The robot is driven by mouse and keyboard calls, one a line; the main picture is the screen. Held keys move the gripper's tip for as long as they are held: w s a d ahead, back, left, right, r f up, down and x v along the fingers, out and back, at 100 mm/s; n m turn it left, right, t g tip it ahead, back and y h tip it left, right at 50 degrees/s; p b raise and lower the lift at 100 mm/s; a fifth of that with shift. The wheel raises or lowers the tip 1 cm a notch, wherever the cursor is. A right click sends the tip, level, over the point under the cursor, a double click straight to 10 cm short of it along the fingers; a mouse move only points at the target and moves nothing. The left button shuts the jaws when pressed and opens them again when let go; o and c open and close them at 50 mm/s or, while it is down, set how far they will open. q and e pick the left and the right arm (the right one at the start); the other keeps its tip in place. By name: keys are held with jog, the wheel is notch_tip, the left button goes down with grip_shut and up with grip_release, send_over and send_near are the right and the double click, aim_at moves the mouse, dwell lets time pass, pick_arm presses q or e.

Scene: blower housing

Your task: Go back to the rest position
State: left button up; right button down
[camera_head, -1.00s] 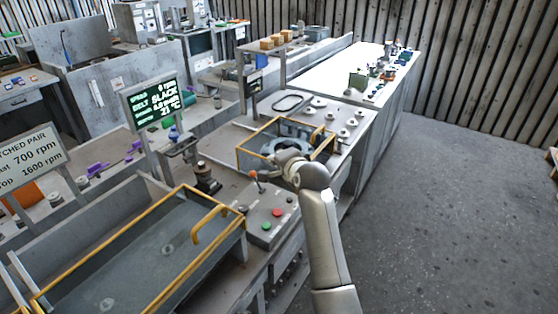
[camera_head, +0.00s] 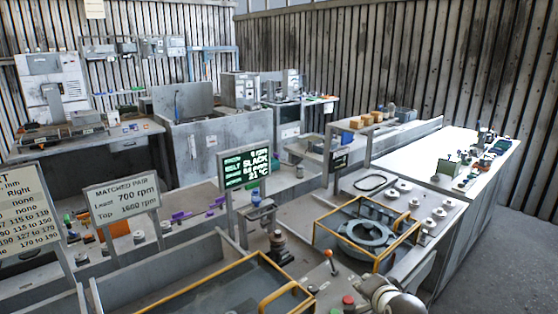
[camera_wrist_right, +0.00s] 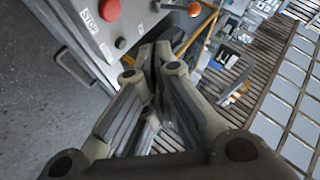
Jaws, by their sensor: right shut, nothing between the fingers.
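My right gripper (camera_wrist_right: 157,60) fills the middle of the right wrist view. Its fingers are together with nothing between them. In the head view, part of my right arm shows at the bottom edge, beside the grey control box; the fingers cannot be made out there. The wrist view shows a red button (camera_wrist_right: 109,9) with a STOP label and a black knob (camera_wrist_right: 120,43) on a grey panel beside the fingers. The fingers appear apart from the panel. My left gripper is in neither view.
A yellow-framed guard (camera_head: 342,252) surrounds the round blower housing (camera_head: 366,233). The control box has a red button (camera_head: 348,299) and a lever (camera_head: 328,256). A yellow-railed tray (camera_head: 215,283), lit display (camera_head: 245,168) and signs stand left. Open floor (camera_head: 490,262) lies right.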

jog(key=s+a+f+n+g, duration=0.1)
jog(key=s+f+n+g, duration=0.25)
jog(key=s, duration=0.95)
jog(key=s+a+f+n+g, duration=0.15)
jog(key=s+f+n, duration=0.3)
jog(key=s, duration=0.75)
jog(key=s+a+f+n+g, duration=0.1)
jog(key=s+f+n+g, duration=0.3)
jog(key=s, duration=0.9)
notch_tip(320, 180, down, 30)
jog(key=n+b, duration=0.1)
jog(key=b, duration=0.3)
pick_arm(q)
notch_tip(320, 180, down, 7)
jog(key=b, duration=0.2)
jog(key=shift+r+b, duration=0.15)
jog(key=shift+b, duration=0.25)
pick_arm(e)
jog(key=s+d+f+g, duration=0.1)
jog(key=s+d+f, duration=0.2)
jog(key=s+f, duration=1.4)
notch_tip(320, 180, down, 2)
jog(key=shift+s+d+f+n, duration=0.1)
jog(key=shift+s+d+n, duration=0.05)
jog(key=shift+s+n, duration=0.15)
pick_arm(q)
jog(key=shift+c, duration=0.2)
